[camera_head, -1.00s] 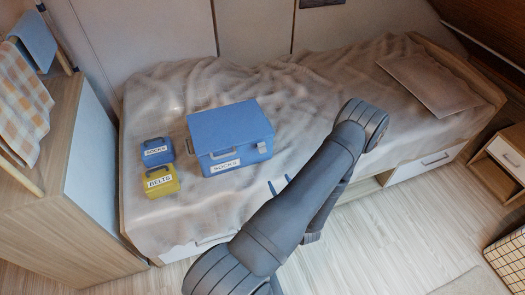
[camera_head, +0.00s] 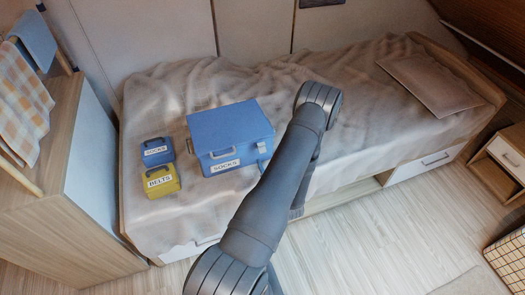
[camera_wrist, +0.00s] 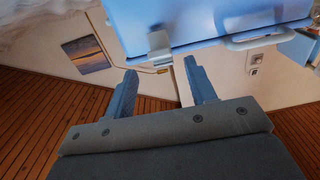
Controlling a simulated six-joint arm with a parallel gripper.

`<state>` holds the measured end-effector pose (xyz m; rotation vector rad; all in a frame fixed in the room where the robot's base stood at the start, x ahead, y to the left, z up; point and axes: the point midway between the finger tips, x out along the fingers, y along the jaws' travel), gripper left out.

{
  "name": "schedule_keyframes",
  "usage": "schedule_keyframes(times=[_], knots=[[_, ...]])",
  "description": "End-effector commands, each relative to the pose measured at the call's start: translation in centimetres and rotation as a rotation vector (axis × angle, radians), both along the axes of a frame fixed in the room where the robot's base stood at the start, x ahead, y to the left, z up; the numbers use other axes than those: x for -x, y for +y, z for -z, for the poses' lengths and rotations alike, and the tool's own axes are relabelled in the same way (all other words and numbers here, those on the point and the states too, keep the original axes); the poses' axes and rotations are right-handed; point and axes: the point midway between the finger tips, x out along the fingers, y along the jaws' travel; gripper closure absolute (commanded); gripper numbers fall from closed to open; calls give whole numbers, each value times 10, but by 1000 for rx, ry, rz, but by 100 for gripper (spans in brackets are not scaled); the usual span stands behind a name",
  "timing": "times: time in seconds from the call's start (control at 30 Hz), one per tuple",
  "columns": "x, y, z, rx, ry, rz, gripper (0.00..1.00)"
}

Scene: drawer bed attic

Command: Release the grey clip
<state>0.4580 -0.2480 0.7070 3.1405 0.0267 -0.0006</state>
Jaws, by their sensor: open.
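A large blue box (camera_head: 205,125) labelled SOCKS sits on the bed, its lid shut and a handle on its front. A grey clip (camera_head: 262,146) is at the right part of its front, at the lid seam. In the wrist view the clip (camera_wrist: 160,42) hangs from the box edge (camera_wrist: 205,35), just beyond my fingertips. My gripper (camera_wrist: 160,72) is open, its two blue fingers apart with nothing between them. The clip appears roughly in line with the gap, not touched as far as I can see. In the head view my arm mostly hides the gripper.
A small blue case (camera_head: 157,152) labelled SOCKS and a yellow case (camera_head: 161,181) labelled BELTS stand left of the box. The rumpled bed (camera_head: 345,85) is clear toward the pillow (camera_head: 430,84). A wooden cabinet (camera_head: 70,190) stands at the left.

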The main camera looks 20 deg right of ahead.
Motion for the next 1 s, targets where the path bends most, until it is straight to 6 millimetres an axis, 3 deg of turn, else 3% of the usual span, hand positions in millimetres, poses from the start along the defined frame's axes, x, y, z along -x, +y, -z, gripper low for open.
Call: schedule_keyframes(times=[0.1,0.33,0.77,1.0], knots=[[-25,1,0,3,-1,-3,49],[-56,1,-1,2,-1,0,49],[-65,1,0,1,1,2,49],[-65,1,0,1,1,2,94]])
